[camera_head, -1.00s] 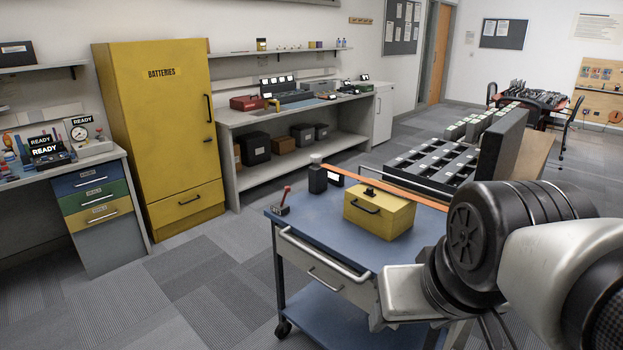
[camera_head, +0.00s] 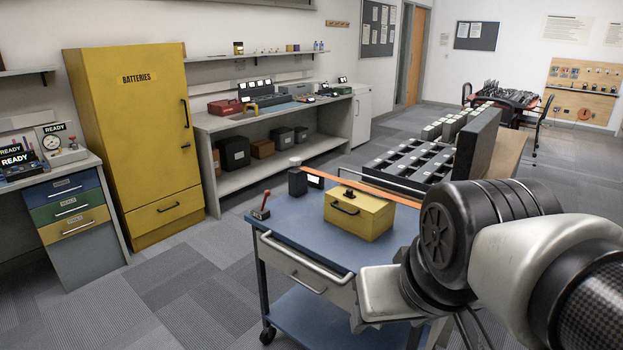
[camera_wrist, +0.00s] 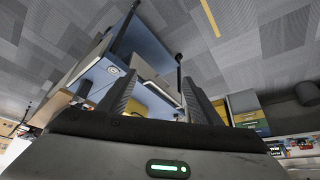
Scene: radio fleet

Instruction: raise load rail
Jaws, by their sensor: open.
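A long orange bar (camera_head: 372,187) runs along the far edge of the blue-topped cart (camera_head: 300,235). A thin silver rail (camera_head: 385,181) stands beside the black compartment tray (camera_head: 418,160) beyond it. I cannot tell for sure which of these is the load rail. My gripper (camera_wrist: 160,98) shows in the wrist view, its two dark fingers apart with nothing held between them. The cart, with its blue surface, shows beyond the fingers. In the head view my arm fills the lower right, and the fingers are not visible there.
A yellow box (camera_head: 358,213), a small red lever (camera_head: 262,205) and a black device (camera_head: 298,181) sit on the cart. The cart's front has a drawer and a silver push handle (camera_head: 310,258). A yellow battery cabinet (camera_head: 135,150) stands left. Carpet is clear between.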

